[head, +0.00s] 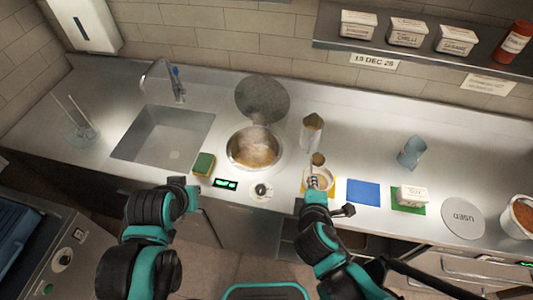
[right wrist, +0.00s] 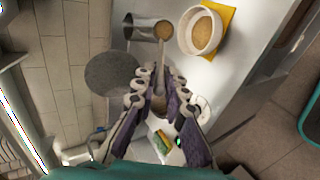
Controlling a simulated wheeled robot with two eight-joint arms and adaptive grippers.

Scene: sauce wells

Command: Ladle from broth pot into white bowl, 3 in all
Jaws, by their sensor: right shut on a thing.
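The ladle's cup (right wrist: 163,30) looks brown inside and is beside the bowl's far rim. My left gripper (head: 186,190) is near the counter's front edge; its jaws are unclear.
A metal canister (head: 312,132) stands behind the bowl. A dark round lid (head: 262,98) lies behind the pot, and a sponge (head: 204,163) to its left. Right of the bowl are a blue mat (head: 363,192), a white tub (head: 412,195) and a bluish cup (head: 411,152).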

